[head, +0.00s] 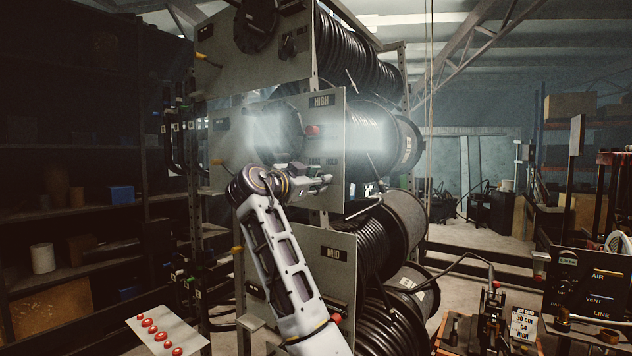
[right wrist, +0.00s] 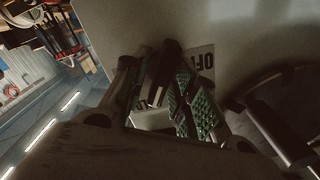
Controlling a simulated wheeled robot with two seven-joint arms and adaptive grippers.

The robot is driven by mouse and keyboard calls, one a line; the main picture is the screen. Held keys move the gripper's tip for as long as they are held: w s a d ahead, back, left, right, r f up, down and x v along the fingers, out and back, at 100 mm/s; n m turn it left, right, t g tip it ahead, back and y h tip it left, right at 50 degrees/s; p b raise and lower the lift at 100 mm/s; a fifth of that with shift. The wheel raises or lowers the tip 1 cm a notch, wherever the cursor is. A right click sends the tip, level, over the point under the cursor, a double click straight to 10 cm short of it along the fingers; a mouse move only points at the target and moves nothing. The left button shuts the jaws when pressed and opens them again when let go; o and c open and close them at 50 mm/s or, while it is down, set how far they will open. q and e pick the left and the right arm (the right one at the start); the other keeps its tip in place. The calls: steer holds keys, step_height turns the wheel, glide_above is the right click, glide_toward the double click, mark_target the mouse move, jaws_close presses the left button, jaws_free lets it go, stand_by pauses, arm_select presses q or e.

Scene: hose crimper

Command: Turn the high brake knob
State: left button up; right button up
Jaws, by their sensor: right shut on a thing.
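The grey panel labelled HIGH (head: 333,122) stands on the reel rack in the middle of the head view. My right gripper (head: 318,183) is at its lower right part, in front of the panel face. In the right wrist view the fingers with green pads (right wrist: 170,103) are shut on a dark knob (right wrist: 163,78), which I take for the high brake knob. A label reading partly "OF" (right wrist: 203,62) shows beside it on the panel. In the head view the gripper hides most of the knob, so its turn angle is unclear. My left gripper is not in view.
Another reel panel with a dark knob (head: 289,46) is above, and the MID panel (head: 325,275) is below. A hose reel (head: 395,140) is behind. Shelves (head: 60,210) stand at the left.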

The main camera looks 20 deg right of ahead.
steer(key=o, duration=0.7)
steer(key=shift+s+a, duration=0.1)
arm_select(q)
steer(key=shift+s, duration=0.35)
arm_select(e)
steer(key=v, duration=1.1)
steer(key=shift+s+a, duration=0.25)
steer(key=shift+a, duration=0.1)
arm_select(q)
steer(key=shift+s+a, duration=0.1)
